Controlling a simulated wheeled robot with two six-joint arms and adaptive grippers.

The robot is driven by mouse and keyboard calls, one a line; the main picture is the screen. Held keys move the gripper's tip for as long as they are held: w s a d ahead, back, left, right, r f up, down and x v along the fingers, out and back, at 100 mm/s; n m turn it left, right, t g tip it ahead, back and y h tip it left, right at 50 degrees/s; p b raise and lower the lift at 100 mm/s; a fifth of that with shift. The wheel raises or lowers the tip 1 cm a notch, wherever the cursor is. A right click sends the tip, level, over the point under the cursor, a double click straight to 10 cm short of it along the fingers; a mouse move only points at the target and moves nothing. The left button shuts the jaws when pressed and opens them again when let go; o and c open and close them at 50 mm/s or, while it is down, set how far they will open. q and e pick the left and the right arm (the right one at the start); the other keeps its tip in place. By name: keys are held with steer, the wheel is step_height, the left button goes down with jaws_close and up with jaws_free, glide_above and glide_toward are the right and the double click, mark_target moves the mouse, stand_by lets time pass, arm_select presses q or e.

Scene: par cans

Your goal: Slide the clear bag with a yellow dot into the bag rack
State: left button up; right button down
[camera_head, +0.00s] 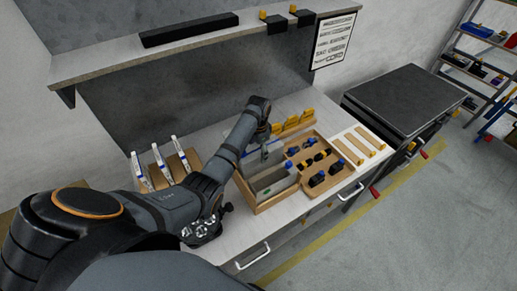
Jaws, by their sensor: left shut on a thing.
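My left gripper (265,130) points down over the wooden tray on the workbench. It is shut on a thin clear bag (262,154), which shows as a pale, see-through sheet in the tray's left part. I cannot make out a yellow dot on it. A rack with upright white and blue packets (160,164) on wooden bases stands left of the tray, partly behind my left arm; I cannot tell if it is the bag rack. A metallic, gripper-like part (203,230), probably my right gripper, shows below my left arm. Its fingers are unclear.
A shelf (190,44) overhangs the bench, and a dark-topped cabinet (405,98) stands right.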

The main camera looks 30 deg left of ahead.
arm_select(q)
steer(key=shift+f, duration=0.3)
steer(key=o, duration=1.2)
steer(key=shift+c, duration=0.2)
step_height(320, 180, up, 12)
stand_by(0.4)
